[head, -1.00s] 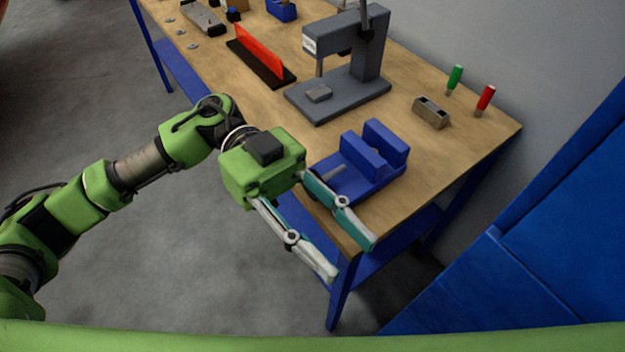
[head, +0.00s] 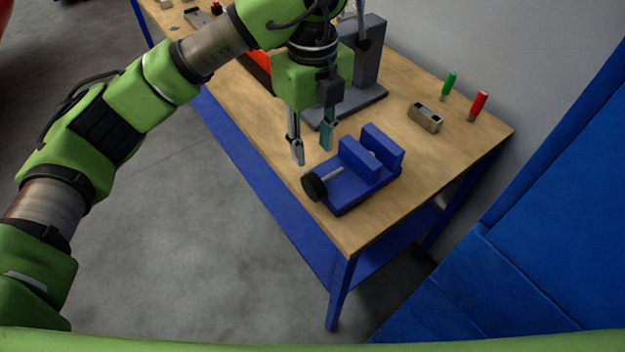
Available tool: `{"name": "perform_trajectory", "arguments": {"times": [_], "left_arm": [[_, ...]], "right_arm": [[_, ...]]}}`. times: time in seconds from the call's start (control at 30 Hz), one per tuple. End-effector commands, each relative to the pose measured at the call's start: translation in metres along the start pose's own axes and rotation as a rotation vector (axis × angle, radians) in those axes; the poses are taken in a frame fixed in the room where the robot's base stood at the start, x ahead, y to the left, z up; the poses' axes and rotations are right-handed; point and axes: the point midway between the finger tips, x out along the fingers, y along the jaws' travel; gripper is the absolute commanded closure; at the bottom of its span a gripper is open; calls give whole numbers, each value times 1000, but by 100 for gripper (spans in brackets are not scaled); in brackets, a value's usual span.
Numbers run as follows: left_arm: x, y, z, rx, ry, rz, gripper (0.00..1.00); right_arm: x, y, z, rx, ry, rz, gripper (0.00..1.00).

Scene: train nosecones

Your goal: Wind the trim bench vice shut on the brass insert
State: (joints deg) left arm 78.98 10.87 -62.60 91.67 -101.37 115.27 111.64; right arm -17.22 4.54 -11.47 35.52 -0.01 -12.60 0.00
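The blue bench vice (head: 350,192) sits on the wooden bench near its front right corner. Its round black handwheel (head: 313,187) faces the bench's front edge, with a grey screw running to the jaws. The two blue jaws stand apart, with a gap between them. A small pale spot shows in the gap; I cannot tell whether it is the brass insert. My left gripper (head: 312,154) points down, fingers apart and empty, above and behind the handwheel, not touching the vice. My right gripper is not in view.
A grey press (head: 368,70) stands behind my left gripper, partly hidden by it. A tan block with holes (head: 425,117), a green-handled tool (head: 449,86) and a red-handled tool (head: 478,106) stand to the right. The bench's right front corner is clear.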

Motion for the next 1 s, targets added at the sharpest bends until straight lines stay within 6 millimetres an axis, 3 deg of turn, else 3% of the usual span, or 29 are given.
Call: {"name": "perform_trajectory", "arguments": {"times": [0.3,0.5,0.7,0.97,1.0], "left_arm": [[67,1,-2,1,6,3,68],[99,0,-1,0,5,1,68],[113,0,-1,1,4,0,68],[114,0,-1,1,3,-1,68],[114,0,-1,1,3,-1,73]], "right_arm": [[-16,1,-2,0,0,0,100],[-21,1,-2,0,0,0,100],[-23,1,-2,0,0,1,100],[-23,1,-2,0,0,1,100],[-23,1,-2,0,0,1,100]]}}
